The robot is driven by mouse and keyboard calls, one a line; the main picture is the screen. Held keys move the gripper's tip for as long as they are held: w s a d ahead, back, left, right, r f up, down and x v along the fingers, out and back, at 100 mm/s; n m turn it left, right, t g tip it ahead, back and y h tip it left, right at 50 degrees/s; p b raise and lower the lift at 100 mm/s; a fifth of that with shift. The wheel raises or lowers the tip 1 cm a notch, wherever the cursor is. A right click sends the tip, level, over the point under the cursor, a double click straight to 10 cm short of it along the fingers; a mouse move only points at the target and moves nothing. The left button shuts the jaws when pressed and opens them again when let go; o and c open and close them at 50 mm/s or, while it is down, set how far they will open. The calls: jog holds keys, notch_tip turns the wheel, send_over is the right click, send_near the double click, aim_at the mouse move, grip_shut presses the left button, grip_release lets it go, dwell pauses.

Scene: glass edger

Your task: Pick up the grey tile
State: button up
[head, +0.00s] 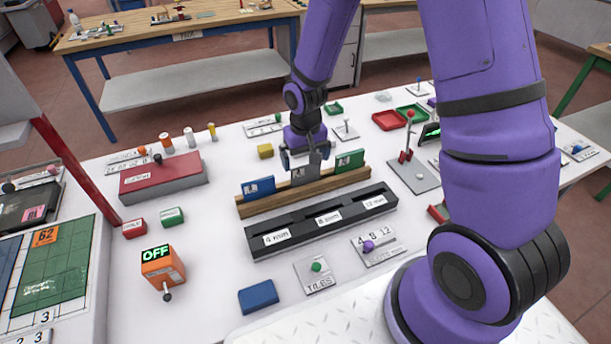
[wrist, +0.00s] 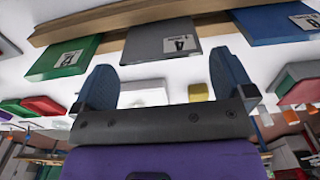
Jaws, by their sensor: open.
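The grey tile (head: 305,174) stands in the wooden rack (head: 352,186) on the white table, between a blue tile (head: 258,188) and a green tile (head: 350,160). My gripper (head: 306,158) is open and empty at the grey tile's top edge, pointing down. In the wrist view the grey tile (wrist: 165,42) shows a white label reading 4, with my open fingers (wrist: 163,65) toward its left and right sides. I cannot tell whether they touch it. The gripper partly hides the tile in the head view.
A black slotted holder (head: 322,220) lies in front of the rack. A yellow block (head: 265,151) stands behind it. An orange box reading OFF (head: 162,268), a loose blue block (head: 258,296) and a red lever (head: 407,145) are around.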

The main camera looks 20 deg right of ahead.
aim_at(306, 172)
jog(key=shift+s+f, duration=0.1)
jog(key=shift+f, duration=2.6)
jog(key=c, duration=1)
jog(key=shift+r, duration=0.1)
